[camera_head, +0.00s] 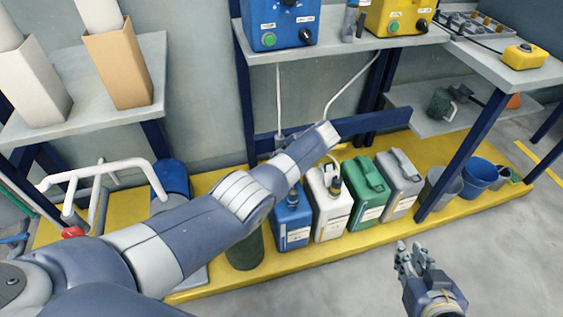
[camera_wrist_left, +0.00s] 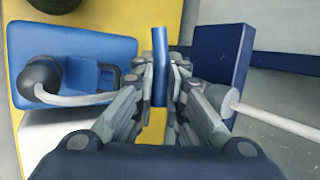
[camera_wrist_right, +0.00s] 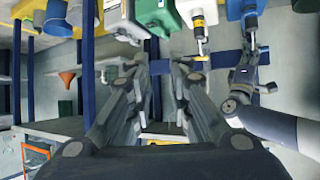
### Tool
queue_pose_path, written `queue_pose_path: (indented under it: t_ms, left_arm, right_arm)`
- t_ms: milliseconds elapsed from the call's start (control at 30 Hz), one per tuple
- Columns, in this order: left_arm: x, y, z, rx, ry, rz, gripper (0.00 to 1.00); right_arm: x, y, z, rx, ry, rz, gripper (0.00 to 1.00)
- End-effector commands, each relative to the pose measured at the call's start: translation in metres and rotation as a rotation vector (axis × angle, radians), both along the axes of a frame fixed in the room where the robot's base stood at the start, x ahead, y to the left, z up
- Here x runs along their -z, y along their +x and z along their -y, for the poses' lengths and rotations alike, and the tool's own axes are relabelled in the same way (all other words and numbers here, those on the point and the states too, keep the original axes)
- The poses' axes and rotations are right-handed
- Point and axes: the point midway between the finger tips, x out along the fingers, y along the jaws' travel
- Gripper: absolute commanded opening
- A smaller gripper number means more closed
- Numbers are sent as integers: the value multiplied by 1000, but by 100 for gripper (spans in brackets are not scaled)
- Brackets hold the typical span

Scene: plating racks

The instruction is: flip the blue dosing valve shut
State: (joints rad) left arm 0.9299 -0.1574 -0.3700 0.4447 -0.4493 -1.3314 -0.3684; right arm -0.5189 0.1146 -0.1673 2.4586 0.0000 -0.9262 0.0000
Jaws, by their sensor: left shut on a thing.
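The blue valve's lever (camera_wrist_left: 160,48) stands between the fingertips of my left gripper (camera_wrist_left: 160,80) in the left wrist view. The fingers are closed on it from both sides. A grey round valve body (camera_wrist_left: 214,103) with a white pipe shows just right of the fingers, partly covered by them. In the head view my left forearm hides most of the left gripper and the lever. My right gripper (camera_head: 418,262) hangs over the floor at the lower right, away from the valve. In the right wrist view its fingers (camera_wrist_right: 155,75) are apart with nothing between them.
A blue jug (camera_head: 293,229), white jug (camera_head: 330,216), green jug (camera_head: 368,200) and grey jug (camera_head: 399,190) stand on the yellow platform (camera_head: 215,283). A navy rack beam (camera_head: 385,121) runs behind. Blue and yellow pump boxes sit on the shelf above. The floor at lower right is clear.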

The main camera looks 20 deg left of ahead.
Motion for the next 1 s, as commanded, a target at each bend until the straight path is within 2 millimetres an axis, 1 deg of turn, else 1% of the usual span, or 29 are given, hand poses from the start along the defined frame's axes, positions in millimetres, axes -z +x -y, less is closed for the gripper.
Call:
queue_pose_path:
  t_ms: [33, 100, 200, 333, 500, 700, 800, 1000]
  left_arm:
    - [3, 1, 0, 2, 9, -4, 0]
    - [2, 1, 0, 2, 21, -13, 0]
    - [2, 1, 1, 3, 37, -24, 0]
    - [1, 1, 0, 3, 57, -36, 0]
    - [1, 1, 0, 2, 75, -50, 0]
    - [0, 1, 0, 3, 89, -58, 0]
    - [0, 0, 0, 3, 92, -61, 0]
    - [-1, 0, 0, 2, 96, -64, 0]
  right_arm:
    - [-7, 9, -4, -5, 16, 64, 18]
    - [-23, 19, -9, -11, 36, 156, 18]
    - [-47, 31, -15, -20, 66, 280, 18]
    - [-75, 40, -22, -28, 102, 423, 18]
    - [-107, 44, -27, -38, 140, 574, 18]
    - [-130, 43, -30, -44, 169, 686, 18]
    - [-137, 43, -31, -45, 178, 717, 18]
    - [-142, 42, -31, -47, 183, 743, 18]
